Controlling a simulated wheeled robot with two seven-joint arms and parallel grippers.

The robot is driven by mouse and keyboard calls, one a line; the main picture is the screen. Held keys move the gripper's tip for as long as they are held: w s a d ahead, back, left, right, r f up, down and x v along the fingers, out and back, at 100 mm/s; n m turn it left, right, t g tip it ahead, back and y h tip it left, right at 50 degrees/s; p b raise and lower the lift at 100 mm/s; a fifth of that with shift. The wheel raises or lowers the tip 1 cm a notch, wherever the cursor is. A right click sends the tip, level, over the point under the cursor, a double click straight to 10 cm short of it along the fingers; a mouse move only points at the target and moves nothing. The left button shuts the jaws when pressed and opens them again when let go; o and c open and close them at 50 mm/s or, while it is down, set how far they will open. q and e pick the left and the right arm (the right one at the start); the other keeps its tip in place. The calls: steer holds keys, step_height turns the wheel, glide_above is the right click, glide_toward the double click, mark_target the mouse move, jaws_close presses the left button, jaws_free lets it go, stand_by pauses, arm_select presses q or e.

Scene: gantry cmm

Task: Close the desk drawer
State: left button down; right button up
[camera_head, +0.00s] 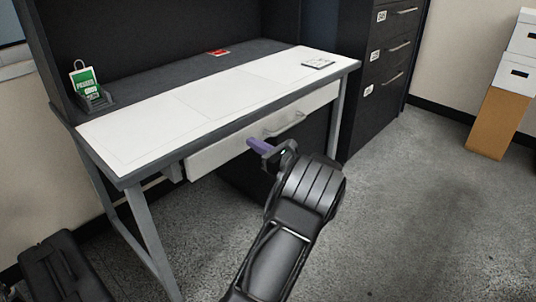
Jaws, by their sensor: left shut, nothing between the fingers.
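The desk (62,107) has a dark frame, white panels on its top and grey legs. Its white drawer (220,151) sits under the front edge, with a curved metal handle (287,125) on its front. The drawer front is near the line of the desk edge; I cannot tell how large any gap is. My left gripper (258,145) has purple fingertips and is shut and empty. It is at the drawer front, just below and left of the handle; I cannot tell if it touches. My right gripper is not in view.
A dark cabinet (372,112) with several labelled drawers stands right of the desk. White boxes (513,75) sit on a brown carton (494,125) at the far right. A black object (62,270) is at the lower left. The carpet at right is clear.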

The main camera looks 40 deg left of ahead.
mark_target(242, 136)
arm_select(q)
steer(key=shift+a, duration=1.45)
steer(key=shift+a, duration=0.1)
steer(key=a, duration=0.3)
steer(key=shift+s+a, duration=0.1)
steer(key=shift+a, duration=0.3)
steer(key=shift+a+r, duration=0.1)
steer(key=shift+a, duration=0.25)
steer(key=shift+r, duration=0.2)
